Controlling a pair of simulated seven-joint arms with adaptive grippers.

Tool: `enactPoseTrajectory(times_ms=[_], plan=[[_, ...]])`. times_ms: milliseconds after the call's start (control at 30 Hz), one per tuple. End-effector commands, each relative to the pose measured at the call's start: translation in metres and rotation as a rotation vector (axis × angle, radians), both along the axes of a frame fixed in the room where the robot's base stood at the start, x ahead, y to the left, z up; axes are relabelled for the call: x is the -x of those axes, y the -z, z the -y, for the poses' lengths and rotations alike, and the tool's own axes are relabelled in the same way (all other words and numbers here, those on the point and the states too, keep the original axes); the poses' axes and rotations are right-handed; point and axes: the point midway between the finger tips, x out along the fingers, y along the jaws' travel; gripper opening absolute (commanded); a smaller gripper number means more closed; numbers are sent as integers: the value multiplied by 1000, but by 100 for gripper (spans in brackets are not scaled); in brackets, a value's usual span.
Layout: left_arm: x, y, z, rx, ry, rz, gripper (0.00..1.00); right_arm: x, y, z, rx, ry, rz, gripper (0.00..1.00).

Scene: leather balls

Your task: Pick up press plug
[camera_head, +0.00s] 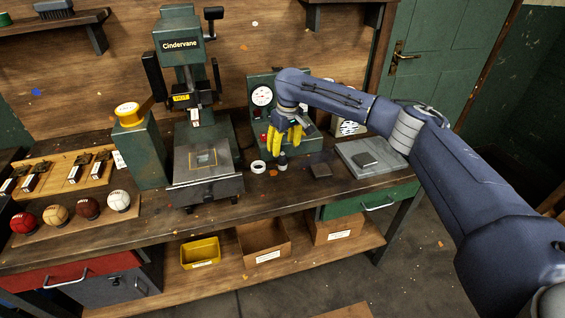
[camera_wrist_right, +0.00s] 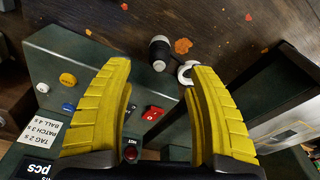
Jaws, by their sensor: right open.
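A small plug-like piece, dark with a pale end, lies on the workbench in front of the gauge panel; I take it to be the press plug (camera_head: 282,164). It also shows in the right wrist view (camera_wrist_right: 160,48), just beyond the fingertips. My right gripper (camera_head: 284,148) has yellow fingers spread apart and hangs just above the plug, in front of the panel. In the right wrist view the gripper (camera_wrist_right: 160,70) is open, with nothing between its fingers. My left gripper is out of view.
A white ring (camera_head: 258,167) lies beside the plug. The gauge panel (camera_head: 262,97) stands close behind my right gripper. The green press (camera_head: 200,150) stands to the left, and several balls (camera_head: 88,208) sit farther left. A grey plate (camera_head: 360,158) lies to the right.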

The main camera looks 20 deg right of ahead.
Motion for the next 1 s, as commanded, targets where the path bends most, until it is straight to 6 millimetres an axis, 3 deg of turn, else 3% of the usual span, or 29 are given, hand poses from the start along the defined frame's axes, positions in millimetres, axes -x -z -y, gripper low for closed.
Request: enactPoseTrajectory(times_ms=[433,800,1000], plan=[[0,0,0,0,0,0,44,-2,21,-1,-1,1,-1,57],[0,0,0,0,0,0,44,-7,61,-2,-1,2,-1,57],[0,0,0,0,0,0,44,-8,64,-2,-1,1,0,57]])
